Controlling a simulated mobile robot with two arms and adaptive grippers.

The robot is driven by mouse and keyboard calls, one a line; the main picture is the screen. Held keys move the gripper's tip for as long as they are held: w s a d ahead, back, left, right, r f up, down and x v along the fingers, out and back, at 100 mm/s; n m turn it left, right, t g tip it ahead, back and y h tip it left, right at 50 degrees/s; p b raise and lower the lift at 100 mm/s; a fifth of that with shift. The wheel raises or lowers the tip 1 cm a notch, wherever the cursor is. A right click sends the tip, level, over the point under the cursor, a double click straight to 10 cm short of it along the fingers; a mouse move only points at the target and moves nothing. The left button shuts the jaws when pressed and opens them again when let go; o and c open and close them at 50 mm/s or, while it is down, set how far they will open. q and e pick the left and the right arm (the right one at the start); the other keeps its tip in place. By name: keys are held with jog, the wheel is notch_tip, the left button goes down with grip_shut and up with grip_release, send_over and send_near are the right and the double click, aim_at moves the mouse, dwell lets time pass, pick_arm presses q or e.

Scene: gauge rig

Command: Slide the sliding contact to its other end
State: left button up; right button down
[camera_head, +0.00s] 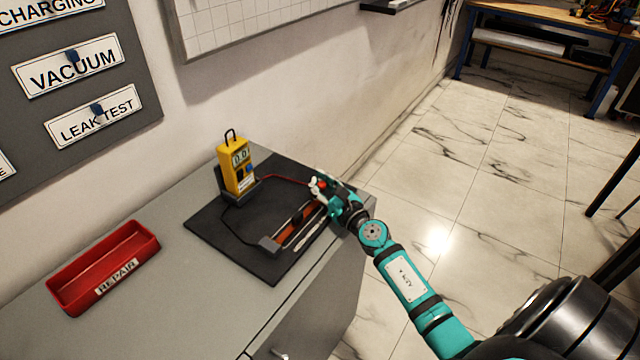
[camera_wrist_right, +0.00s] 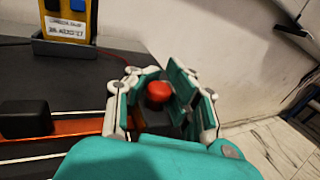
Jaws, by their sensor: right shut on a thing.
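The sliding contact shows as a red knob (camera_wrist_right: 158,91) in the right wrist view, between the fingers of my right gripper (camera_wrist_right: 155,100). In the head view, this gripper (camera_head: 322,190) is shut on it at the far right end of the slide rig. The rig has an orange-brown body (camera_head: 299,228) and a dark end block (camera_head: 269,245) at its near left end. The orange body (camera_wrist_right: 80,128) also runs left from the gripper in the wrist view. The contact's lower part is hidden by the fingers. My left gripper is out of view.
The rig lies on a black mat (camera_head: 215,228) on a grey cabinet top. A yellow meter (camera_head: 236,170) stands behind, with leads running to the rig. A red REPAIR tray (camera_head: 105,265) is at left. The wall rises close behind.

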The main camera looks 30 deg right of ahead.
jog(key=d, duration=0.1)
jog(key=d+b, duration=0.1)
jog(key=w+d, duration=0.1)
jog(key=shift+f+b, duration=0.35)
jog(key=shift+b, duration=0.05)
jog(key=shift+w+d, duration=0.1)
jog(key=shift+d, duration=0.25)
jog(key=shift+r, duration=0.1)
jog(key=c, duration=1.2)
grip_release()
jog(key=shift+s+d+r, duration=0.15)
jog(key=shift+s+d, duration=0.2)
jog(key=shift+d, duration=0.05)
jog(key=shift+w+a+r, duration=0.1)
jog(key=shift+w+a, duration=0.05)
jog(key=shift+a, duration=0.15)
jog(key=s, duration=1.2)
